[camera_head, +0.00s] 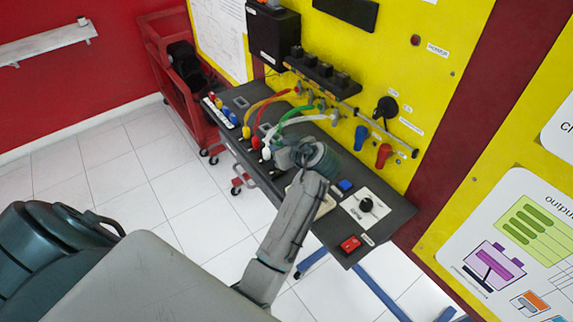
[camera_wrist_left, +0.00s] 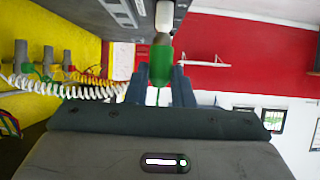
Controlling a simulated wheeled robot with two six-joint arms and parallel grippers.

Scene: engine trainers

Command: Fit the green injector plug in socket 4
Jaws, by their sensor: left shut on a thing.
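The green injector plug (camera_wrist_left: 161,62) is between the two fingers of my left gripper (camera_wrist_left: 160,85) in the left wrist view, and the fingers are shut on it. Its tip points at a white piece (camera_wrist_left: 164,15) by the grey bench; I cannot tell whether they touch. In the head view my left gripper (camera_head: 287,156) is low over the bench, beside the white plug (camera_head: 266,153), and hides the green plug. The red plug (camera_head: 255,142) and yellow plug (camera_head: 246,132) stand in a row beyond it. Socket 4 cannot be made out. My right gripper is not in view.
The dark bench (camera_head: 395,212) carries a red switch (camera_head: 350,244), a blue button (camera_head: 345,184) and a knob (camera_head: 366,205). Coiled leads run to the yellow panel (camera_head: 350,85) behind. A red cart (camera_head: 178,75) stands beyond the bench. Tiled floor is clear at left.

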